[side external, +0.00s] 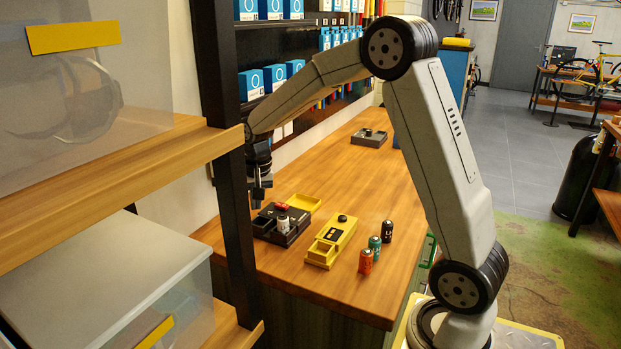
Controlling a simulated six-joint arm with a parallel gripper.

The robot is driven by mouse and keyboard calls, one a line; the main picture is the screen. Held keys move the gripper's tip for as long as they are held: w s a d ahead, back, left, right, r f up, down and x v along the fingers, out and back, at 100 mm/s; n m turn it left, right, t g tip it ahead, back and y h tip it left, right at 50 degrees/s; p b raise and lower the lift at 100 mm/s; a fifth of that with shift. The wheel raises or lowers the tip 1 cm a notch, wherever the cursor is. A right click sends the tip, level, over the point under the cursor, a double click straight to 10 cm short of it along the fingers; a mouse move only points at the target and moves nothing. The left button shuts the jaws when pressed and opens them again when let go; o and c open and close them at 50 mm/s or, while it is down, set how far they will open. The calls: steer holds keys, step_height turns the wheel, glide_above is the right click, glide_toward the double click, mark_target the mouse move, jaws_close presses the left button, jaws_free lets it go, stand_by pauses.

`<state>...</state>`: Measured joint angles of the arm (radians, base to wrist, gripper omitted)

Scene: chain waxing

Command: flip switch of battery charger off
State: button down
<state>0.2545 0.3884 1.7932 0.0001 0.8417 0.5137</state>
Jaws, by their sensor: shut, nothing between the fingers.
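A dark box-shaped device (293,236) sits on the wooden bench, with a white battery (283,223) standing in it and a small red part (282,207) on top. It looks like the battery charger; the switch position is too small to tell. A yellow device (322,252) with a black knob (342,218) sits just right of it. My gripper (258,198) points down, shut and empty, above the far left part of the dark device. The picture does not clearly show whether it touches anything.
Orange (366,262), teal (375,247) and black (387,231) batteries stand right of the yellow device. A yellow tray (304,202) lies behind the charger. A dark post (232,190) and shelf stand at left. Another dark device (369,138) sits farther back; bench between is clear.

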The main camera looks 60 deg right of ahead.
steer(key=w+d+r+m, duration=0.3)
steer(key=w+d+m, duration=0.2)
steer(key=d, duration=0.4)
steer(key=r+m+g, duration=0.1)
steer(key=r+m, duration=0.1)
steer(key=m, duration=0.2)
glide_above(277, 204)
steer(key=shift+d+f, duration=0.15)
steer(key=shift+f, duration=0.05)
steer(key=shift+f, duration=0.1)
step_height(277, 204, down, 14)
steer(key=shift+r, duration=0.1)
stand_by(0.5)
